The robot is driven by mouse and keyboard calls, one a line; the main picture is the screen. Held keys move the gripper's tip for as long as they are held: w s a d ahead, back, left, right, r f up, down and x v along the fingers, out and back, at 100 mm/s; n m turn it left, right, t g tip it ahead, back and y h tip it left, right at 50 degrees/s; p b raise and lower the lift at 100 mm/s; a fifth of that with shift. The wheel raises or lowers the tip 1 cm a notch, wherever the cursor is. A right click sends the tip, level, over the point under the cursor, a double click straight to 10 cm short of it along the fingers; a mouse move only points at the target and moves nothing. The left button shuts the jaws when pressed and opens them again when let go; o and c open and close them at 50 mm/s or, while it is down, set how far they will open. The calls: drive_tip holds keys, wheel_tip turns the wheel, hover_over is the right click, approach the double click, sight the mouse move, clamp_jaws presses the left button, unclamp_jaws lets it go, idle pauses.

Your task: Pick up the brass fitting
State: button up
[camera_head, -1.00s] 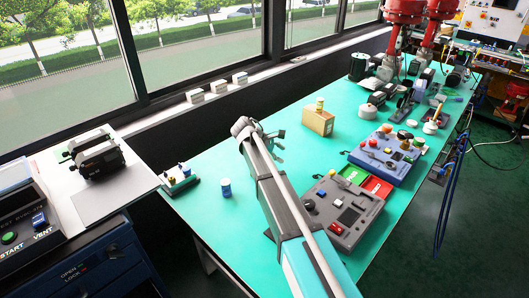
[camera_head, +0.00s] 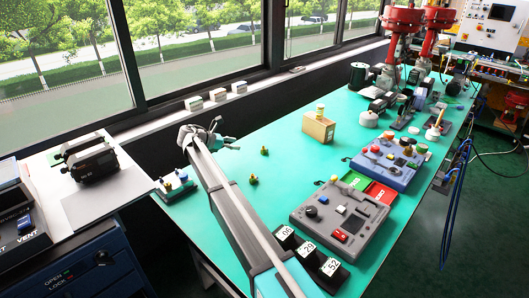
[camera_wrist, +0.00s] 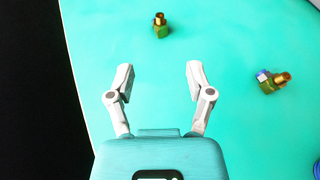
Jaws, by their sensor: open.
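Two small brass-coloured fittings stand apart on the green bench. In the wrist view one fitting (camera_wrist: 160,26) is at the top, beyond the gap between my fingers, and the other (camera_wrist: 272,82) is to the right, with a blue part at its side. The head view also shows two brass pieces, a nearer one (camera_head: 253,180) and a farther one (camera_head: 264,151). My gripper (camera_wrist: 160,74) is open and empty, its fingers spread apart near the bench's left edge. In the head view my gripper (camera_head: 228,142) is left of both pieces.
A tan box (camera_head: 318,127) stands behind the fittings. A grey control box (camera_head: 341,213) and black numbered blocks (camera_head: 307,250) are to the right of my arm. A small unit with knobs (camera_head: 175,186) sits at the left bench edge. The bench around the fittings is clear.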

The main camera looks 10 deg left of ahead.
drive_tip(key=b, duration=0.3)
approach(263, 146)
drive_tip(key=x, duration=0.4)
drive_tip(key=shift+s+a+f, duration=0.1)
drive_tip(key=shift+s+f, duration=0.05)
drive_tip(key=shift+f, duration=0.2)
drive_tip(key=shift+w+d+f, duration=0.15)
drive_tip(key=shift+w+d, duration=0.15)
drive_tip(key=shift+d, duration=0.25)
drive_tip(key=shift+b+x, duration=1.05)
drive_tip(key=shift+x, duration=1.55)
clamp_jaws()
